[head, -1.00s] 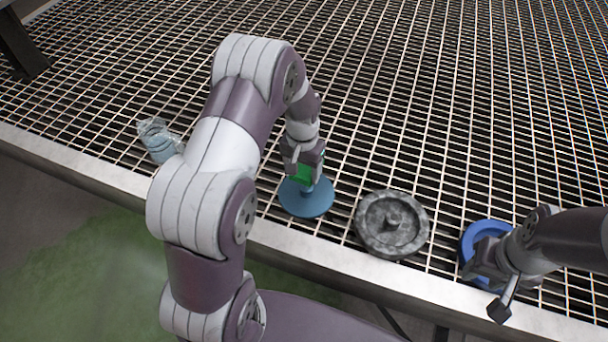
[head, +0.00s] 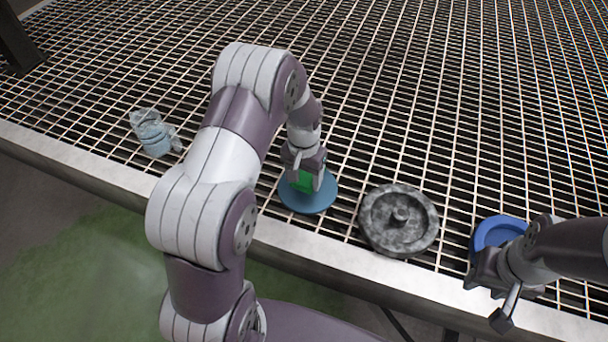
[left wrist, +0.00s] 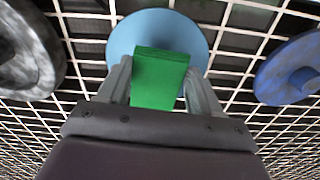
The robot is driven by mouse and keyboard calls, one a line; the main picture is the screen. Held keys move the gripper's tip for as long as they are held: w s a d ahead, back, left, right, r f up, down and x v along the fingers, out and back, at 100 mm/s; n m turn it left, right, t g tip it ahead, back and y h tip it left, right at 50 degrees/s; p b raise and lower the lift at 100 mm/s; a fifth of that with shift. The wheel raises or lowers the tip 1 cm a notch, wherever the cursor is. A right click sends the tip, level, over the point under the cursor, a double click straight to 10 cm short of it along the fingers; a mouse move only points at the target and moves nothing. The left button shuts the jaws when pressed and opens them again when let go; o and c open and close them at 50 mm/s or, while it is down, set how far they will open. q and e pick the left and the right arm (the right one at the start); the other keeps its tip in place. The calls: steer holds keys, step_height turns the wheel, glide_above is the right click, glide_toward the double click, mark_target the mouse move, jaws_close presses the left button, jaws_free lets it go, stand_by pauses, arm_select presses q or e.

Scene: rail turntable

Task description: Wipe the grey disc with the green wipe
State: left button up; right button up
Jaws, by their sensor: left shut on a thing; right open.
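The grey disc (head: 377,232) is mottled, with a raised rim and a central knob. It lies on the grating near the front edge and shows at the left of the left wrist view (left wrist: 42,55). My left gripper (head: 304,183) is shut on the green wipe (head: 303,182), a block-like piece also clear in the left wrist view (left wrist: 158,80). The wipe is over a teal disc (head: 322,200), left of the grey disc; contact is hard to tell. My right gripper (head: 488,278) is open beside a blue disc, with nothing seen in it.
The blue ring-like disc (head: 487,232) lies right of the grey disc, partly behind my right arm. A pale blue mottled object (head: 153,135) stands at the left. A blue disc (left wrist: 285,80) shows at the wrist view's right. The grating behind is clear; its metal edge runs in front.

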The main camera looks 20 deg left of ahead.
arm_select(q)
steer(key=shift+f+b, duration=0.3)
steer(key=shift+f, duration=0.35)
stand_by(0.4)
